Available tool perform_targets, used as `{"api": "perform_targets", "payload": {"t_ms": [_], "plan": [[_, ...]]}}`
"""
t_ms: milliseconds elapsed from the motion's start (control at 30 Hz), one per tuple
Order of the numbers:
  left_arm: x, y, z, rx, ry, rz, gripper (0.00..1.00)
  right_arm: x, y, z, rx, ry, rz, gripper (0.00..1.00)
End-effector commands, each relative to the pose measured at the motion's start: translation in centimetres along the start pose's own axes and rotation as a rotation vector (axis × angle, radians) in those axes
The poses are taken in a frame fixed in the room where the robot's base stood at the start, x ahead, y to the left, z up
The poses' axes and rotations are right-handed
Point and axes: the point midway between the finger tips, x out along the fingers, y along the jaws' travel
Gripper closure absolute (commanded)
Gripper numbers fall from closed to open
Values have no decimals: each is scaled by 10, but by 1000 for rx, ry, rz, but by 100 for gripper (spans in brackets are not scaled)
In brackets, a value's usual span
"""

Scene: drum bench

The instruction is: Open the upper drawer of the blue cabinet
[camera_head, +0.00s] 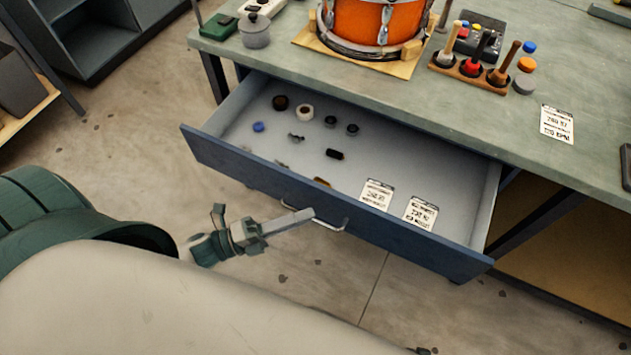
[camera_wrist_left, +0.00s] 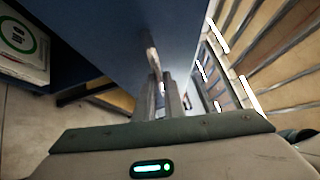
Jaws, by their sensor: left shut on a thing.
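The upper drawer (camera_head: 365,224) of the blue cabinet is pulled well out from under the bench top in the head view. Its inside shows, with several small parts and two printed labels on its floor. A metal bar handle (camera_head: 328,223) sits on the drawer's blue front. My left gripper (camera_head: 308,214) is shut on the handle near its left end. In the left wrist view the fingers (camera_wrist_left: 162,98) close at the handle, against the blue front (camera_wrist_left: 115,35). The rest of the cabinet below is mostly hidden. My right gripper is not in view.
The green bench top (camera_head: 440,120) carries an orange drum (camera_head: 365,22) on a wooden base, a tool holder (camera_head: 470,75) with several handles, a grey pot (camera_head: 254,32) and a label (camera_head: 557,124). A dark shelf (camera_head: 95,35) stands at the upper left. The floor before the drawer is clear.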

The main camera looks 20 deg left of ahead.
Motion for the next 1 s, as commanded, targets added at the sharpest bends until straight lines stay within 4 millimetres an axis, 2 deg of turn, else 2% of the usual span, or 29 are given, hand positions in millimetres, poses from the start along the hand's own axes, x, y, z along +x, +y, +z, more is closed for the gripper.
{"api": "perform_targets", "payload": {"t_ms": [100, 333, 533, 867, 900, 933, 1000], "plan": [[-21, -5, -20, -3, -1, 4, 100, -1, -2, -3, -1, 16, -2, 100], [-44, -11, -44, -1, 0, 2, 100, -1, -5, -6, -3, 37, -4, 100], [-51, -13, -51, 1, 0, 1, 100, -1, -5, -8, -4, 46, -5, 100], [-52, -13, -52, 1, 0, 0, 100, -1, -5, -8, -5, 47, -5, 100], [-52, -13, -52, 1, 0, 1, 81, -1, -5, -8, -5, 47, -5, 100], [-52, -13, -52, 1, 0, 0, 74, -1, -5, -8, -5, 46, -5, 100], [-52, -13, -51, 1, 0, 0, 72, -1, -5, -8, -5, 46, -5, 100]]}}
